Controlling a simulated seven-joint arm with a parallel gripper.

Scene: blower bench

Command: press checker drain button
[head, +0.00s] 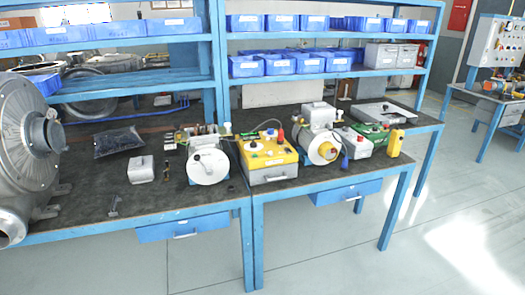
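A box with a yellow top and grey front (268,158) stands on the bench, right of the middle. Small knobs or buttons show on its top, with a red one at its back right. A grey box with a green top panel (372,136) stands further right, with small red parts on it. Either box could be the checker. The drain button is too small to tell apart, and labels are unreadable. My gripper is not in view.
A yellow and grey machine (320,150) stands between the two boxes. A white round-faced unit (208,164) is to the left, and a yellow handheld device (395,143) is at the right end. A large metal blower (22,150) fills the far left. Shelves with blue bins (246,66) rise behind.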

